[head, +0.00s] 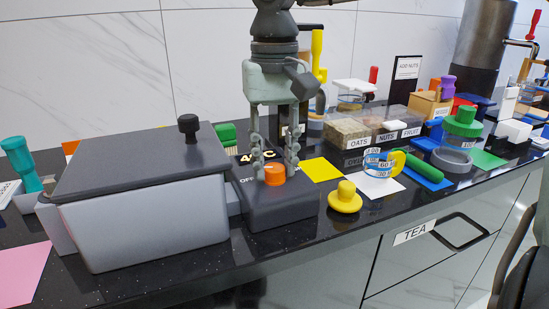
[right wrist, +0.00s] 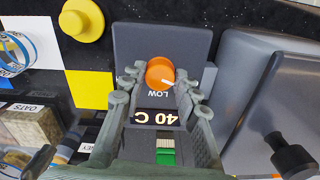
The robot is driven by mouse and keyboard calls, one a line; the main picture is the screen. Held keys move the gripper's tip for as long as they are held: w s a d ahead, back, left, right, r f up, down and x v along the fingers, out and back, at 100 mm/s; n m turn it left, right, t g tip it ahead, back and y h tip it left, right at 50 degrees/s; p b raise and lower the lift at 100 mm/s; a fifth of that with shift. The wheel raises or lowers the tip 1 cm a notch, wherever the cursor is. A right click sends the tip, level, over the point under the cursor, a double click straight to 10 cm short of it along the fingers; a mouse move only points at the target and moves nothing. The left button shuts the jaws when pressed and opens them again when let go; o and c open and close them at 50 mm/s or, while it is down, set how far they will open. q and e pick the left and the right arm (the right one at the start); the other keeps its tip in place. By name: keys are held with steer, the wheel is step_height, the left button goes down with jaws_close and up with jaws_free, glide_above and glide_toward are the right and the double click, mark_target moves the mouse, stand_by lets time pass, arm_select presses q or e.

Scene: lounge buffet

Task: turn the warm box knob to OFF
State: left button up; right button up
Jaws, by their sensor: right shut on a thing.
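The warm box (head: 140,215) is a grey box with a dark lid and a black lid knob. At its right is a dark control block (head: 285,208) with an orange dial knob (head: 274,174). My right gripper (head: 273,170) reaches down from above and is shut on this orange knob. The display (right wrist: 157,117) reads 40 C. An OFF label shows left of the knob in the head view. My left gripper is not in view.
A yellow knobbed lid (head: 345,198) stands right of the control block. A yellow mat (head: 321,169) and the oats, nuts and fruit bins (head: 374,127) lie behind it. The counter's front edge is close in front of the block.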

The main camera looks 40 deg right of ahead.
mark_target(275, 167)
stand_by(0.3)
steer(key=o, duration=1.1)
steer(key=shift+o, duration=0.2)
step_height(275, 167, up, 12)
